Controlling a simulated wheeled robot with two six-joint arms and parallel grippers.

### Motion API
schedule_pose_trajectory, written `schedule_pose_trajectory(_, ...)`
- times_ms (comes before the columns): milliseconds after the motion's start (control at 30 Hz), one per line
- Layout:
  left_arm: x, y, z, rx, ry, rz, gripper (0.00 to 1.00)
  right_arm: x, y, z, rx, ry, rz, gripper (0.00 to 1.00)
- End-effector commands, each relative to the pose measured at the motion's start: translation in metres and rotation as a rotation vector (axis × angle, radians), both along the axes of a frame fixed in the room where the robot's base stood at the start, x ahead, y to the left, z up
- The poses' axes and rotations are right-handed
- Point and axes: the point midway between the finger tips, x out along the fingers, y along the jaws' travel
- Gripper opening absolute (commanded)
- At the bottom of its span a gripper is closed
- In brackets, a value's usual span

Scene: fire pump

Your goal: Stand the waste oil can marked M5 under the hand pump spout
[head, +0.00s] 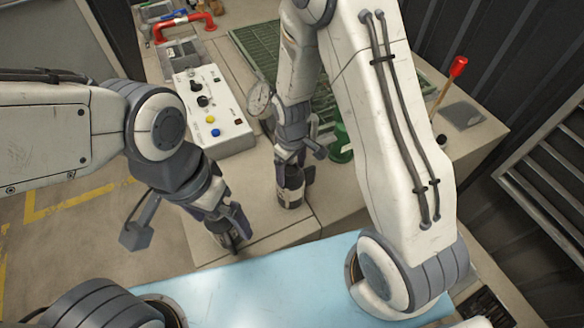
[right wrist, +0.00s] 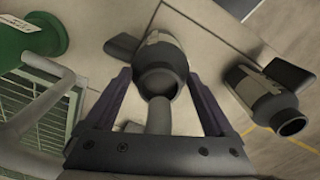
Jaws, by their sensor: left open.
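A dark can with a pale label (head: 291,190) stands on the bench below my right gripper (head: 297,160). In the right wrist view the same can (right wrist: 161,68) shows its round top between the right gripper's spread fingers, with small gaps at the sides. A second dark can (right wrist: 264,94) stands to the right of it in that view. My left gripper (head: 236,232) is open, low over the bench's front edge, and largely hides a dark can there. No marking can be read on either can. I cannot make out the pump spout with certainty.
A white control box with knobs and buttons (head: 212,110) stands left of my right gripper. A green object (head: 342,143) is partly hidden behind my right arm. A red-tipped lever (head: 458,67) rises at the right. A light blue surface (head: 280,283) lies in front.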

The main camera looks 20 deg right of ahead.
Motion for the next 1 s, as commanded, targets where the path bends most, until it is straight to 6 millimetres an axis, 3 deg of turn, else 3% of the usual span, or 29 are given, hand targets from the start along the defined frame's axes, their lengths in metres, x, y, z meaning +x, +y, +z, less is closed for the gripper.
schedule_pose_trajectory(133,0.000,0.000,0.005,0.000,0.000,0.000,1.00,-0.001,-0.001,0.006,-0.001,0.001,0.000,0.87)
schedule_pose_trajectory(267,0.000,0.000,-0.002,0.000,0.000,0.000,1.00,0.001,0.000,0.018,0.000,-0.004,-0.001,0.87)
schedule_pose_trajectory(700,0.000,0.000,-0.018,0.000,0.000,-0.001,1.00,0.000,-0.001,0.103,0.001,-0.004,-0.001,0.87)
schedule_pose_trajectory(1000,0.000,0.000,-0.019,0.000,0.000,-0.001,1.00,-0.001,-0.001,0.124,-0.001,0.001,-0.001,0.87)
